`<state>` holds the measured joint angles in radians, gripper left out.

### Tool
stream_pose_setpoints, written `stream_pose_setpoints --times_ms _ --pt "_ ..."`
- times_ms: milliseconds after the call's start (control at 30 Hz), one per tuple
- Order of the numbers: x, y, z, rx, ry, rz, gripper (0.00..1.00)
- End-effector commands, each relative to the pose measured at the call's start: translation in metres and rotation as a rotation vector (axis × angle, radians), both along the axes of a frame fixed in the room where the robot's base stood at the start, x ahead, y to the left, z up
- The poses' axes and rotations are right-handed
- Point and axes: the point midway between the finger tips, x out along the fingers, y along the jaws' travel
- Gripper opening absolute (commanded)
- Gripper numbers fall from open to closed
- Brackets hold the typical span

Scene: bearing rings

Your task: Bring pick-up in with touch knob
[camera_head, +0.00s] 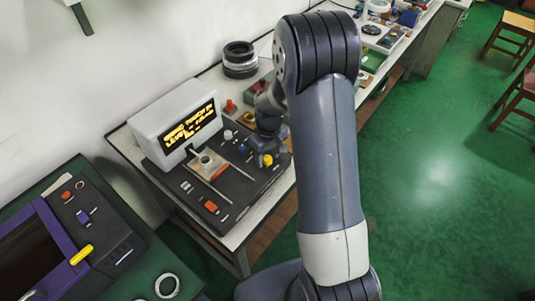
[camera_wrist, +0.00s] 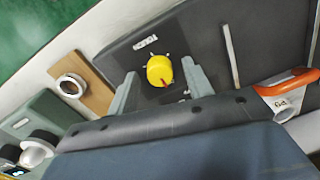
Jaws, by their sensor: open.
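A yellow knob (camera_head: 267,160) stands on the dark panel (camera_head: 242,190) of a bench instrument. In the wrist view the yellow knob (camera_wrist: 159,69) has a red mark, and a small white label lies beyond it. My gripper (camera_head: 264,147) is over this end of the panel. In the wrist view my open gripper (camera_wrist: 160,74) has one finger on each side of the knob; I cannot tell how far down the fingers reach. The display box (camera_head: 178,119) shows yellow text, partly legible as "TOUCH IN". A ring (camera_head: 206,159) sits on a light plate; I cannot identify the pick-up for certain.
An orange-handled part (camera_wrist: 290,84) is on the panel's right in the wrist view. A small ring (camera_wrist: 70,86) on a wooden block lies left of the panel. A purple-framed machine (camera_head: 60,230) is at lower left.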

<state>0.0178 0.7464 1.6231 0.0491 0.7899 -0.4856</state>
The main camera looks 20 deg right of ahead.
Motion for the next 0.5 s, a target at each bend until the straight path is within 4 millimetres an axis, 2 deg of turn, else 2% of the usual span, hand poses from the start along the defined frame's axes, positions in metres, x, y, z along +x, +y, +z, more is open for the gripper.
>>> stream_pose_setpoints --times_ms 200,500 --pt "0.0001 0.0001 -0.0003 0.0 0.0 0.0 0.48" --pt "0.0001 0.0 0.0 0.0 0.0 0.0 0.24"
